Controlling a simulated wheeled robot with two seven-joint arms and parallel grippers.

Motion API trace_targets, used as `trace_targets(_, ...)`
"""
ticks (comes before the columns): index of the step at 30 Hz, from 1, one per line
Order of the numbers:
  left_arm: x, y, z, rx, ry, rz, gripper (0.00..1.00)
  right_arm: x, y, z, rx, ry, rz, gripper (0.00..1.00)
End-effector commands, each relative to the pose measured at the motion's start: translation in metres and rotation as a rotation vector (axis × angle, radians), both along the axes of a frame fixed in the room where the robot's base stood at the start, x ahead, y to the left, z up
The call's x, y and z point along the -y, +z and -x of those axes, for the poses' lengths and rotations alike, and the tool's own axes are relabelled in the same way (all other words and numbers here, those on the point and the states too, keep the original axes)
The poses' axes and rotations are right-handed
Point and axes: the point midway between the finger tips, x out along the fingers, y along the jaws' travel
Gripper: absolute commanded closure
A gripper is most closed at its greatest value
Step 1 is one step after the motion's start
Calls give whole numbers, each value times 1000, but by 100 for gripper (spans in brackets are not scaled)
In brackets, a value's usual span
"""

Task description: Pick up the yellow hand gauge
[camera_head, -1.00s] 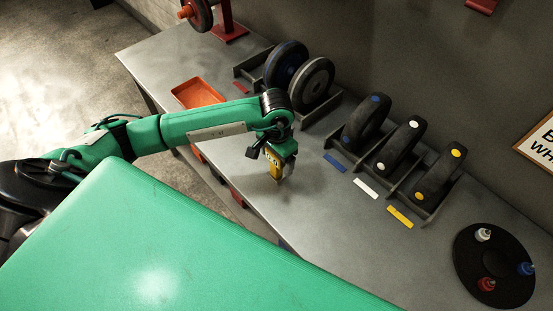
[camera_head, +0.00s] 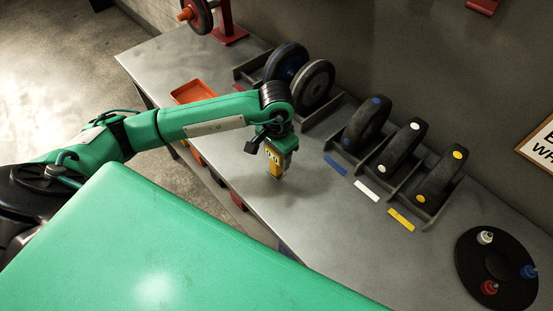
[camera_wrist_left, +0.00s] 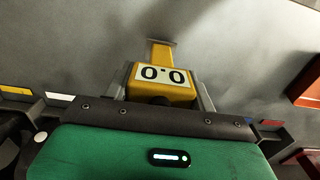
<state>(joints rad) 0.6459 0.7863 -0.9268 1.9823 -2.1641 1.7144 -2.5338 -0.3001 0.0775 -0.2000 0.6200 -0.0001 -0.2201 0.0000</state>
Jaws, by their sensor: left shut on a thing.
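The yellow hand gauge (camera_head: 274,162) is at my left gripper (camera_head: 276,154) above the front part of the grey bench (camera_head: 320,215). In the left wrist view the gauge (camera_wrist_left: 163,90) has a pale face with two dark "0" figures, and a narrower yellow end points away from me. My left gripper's fingers (camera_wrist_left: 163,88) are on either side of the gauge body and shut on it. In the head view the gauge hangs roughly upright; I cannot tell whether its lower end touches the bench. My right gripper is not in view.
Wheels stand in racks (camera_head: 345,150) along the back, with blue, white and yellow labels (camera_head: 401,220) in front. An orange tray (camera_head: 193,92) is at left. A black round holder (camera_head: 497,268) with small bottles is at right. The bench between is clear.

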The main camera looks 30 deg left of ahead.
Motion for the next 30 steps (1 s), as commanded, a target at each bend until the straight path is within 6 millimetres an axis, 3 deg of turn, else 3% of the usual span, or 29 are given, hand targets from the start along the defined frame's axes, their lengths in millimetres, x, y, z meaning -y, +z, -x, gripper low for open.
trace_targets(18,0,124,-1,7,-1,0,71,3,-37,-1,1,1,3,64)
trace_targets(24,0,154,-1,3,-1,0,71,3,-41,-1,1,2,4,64)
trace_targets(30,0,169,0,2,0,1,71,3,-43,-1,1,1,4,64)
